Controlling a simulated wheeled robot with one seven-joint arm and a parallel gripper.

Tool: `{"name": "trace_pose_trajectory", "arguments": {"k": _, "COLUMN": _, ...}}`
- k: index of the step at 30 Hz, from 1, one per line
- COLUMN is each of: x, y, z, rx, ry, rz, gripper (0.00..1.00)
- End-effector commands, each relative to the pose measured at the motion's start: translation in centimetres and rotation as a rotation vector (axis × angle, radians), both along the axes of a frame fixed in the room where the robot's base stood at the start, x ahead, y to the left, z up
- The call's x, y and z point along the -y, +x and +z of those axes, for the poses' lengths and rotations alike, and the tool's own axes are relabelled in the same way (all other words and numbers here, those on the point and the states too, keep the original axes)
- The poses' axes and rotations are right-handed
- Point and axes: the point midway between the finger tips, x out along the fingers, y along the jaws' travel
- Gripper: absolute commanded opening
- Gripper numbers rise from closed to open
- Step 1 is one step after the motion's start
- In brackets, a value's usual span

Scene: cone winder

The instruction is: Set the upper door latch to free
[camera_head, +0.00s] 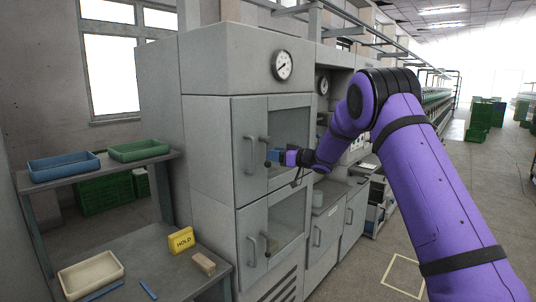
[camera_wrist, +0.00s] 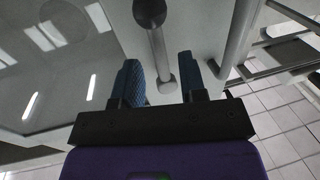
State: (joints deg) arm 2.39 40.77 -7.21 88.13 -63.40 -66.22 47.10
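The upper door (camera_head: 291,124) of the grey cabinet is closed and has a window pane. Its latch (camera_head: 264,139) is a short lever beside the long upright door handle (camera_head: 249,155). In the wrist view the latch (camera_wrist: 159,48) is a grey bar with a round black knob at the top and a squarish grey end lower down. It runs roughly parallel to the handle bar. My gripper (camera_head: 273,157) is at the upper door by the latch. In the wrist view the blue fingers (camera_wrist: 159,66) are apart, one on each side of the latch bar, with visible gaps.
The lower door (camera_head: 285,216) has its own handle and latch (camera_head: 266,242). A gauge (camera_head: 282,65) sits above the upper door. At left, shelves hold a blue tray (camera_head: 64,167), a green tray (camera_head: 138,150), a cream tray (camera_head: 91,275) and a yellow HOLD block (camera_head: 181,240). Open floor lies at right.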

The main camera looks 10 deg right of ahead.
Motion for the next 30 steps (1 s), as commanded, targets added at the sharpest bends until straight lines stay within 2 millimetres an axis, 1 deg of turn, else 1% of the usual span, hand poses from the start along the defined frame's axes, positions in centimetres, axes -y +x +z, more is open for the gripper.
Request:
{"name": "trace_pose_trajectory", "arguments": {"k": 3, "x": -1.3, "y": 1.1, "z": -0.1, "rx": 0.001, "ry": -0.001, "rz": 0.002, "gripper": 0.38}}
{"name": "trace_pose_trajectory", "arguments": {"k": 7, "x": -2.1, "y": 2.0, "z": 0.0, "rx": 0.001, "ry": -0.001, "rz": -0.001, "gripper": 0.38}}
{"name": "trace_pose_trajectory", "arguments": {"k": 12, "x": -2.5, "y": 2.4, "z": 0.0, "rx": 0.0, "ry": 0.0, "rz": -0.002, "gripper": 0.38}}
{"name": "trace_pose_trajectory", "arguments": {"k": 19, "x": -2.5, "y": 2.4, "z": 0.0, "rx": 0.0, "ry": 0.0, "rz": -0.002, "gripper": 0.38}}
{"name": "trace_pose_trajectory", "arguments": {"k": 24, "x": -2.5, "y": 2.4, "z": 0.0, "rx": 0.0, "ry": 0.0, "rz": -0.001, "gripper": 0.0}}
{"name": "trace_pose_trajectory", "arguments": {"k": 30, "x": -2.5, "y": 2.4, "z": 0.0, "rx": 0.001, "ry": -0.001, "rz": -0.001, "gripper": 0.0}}
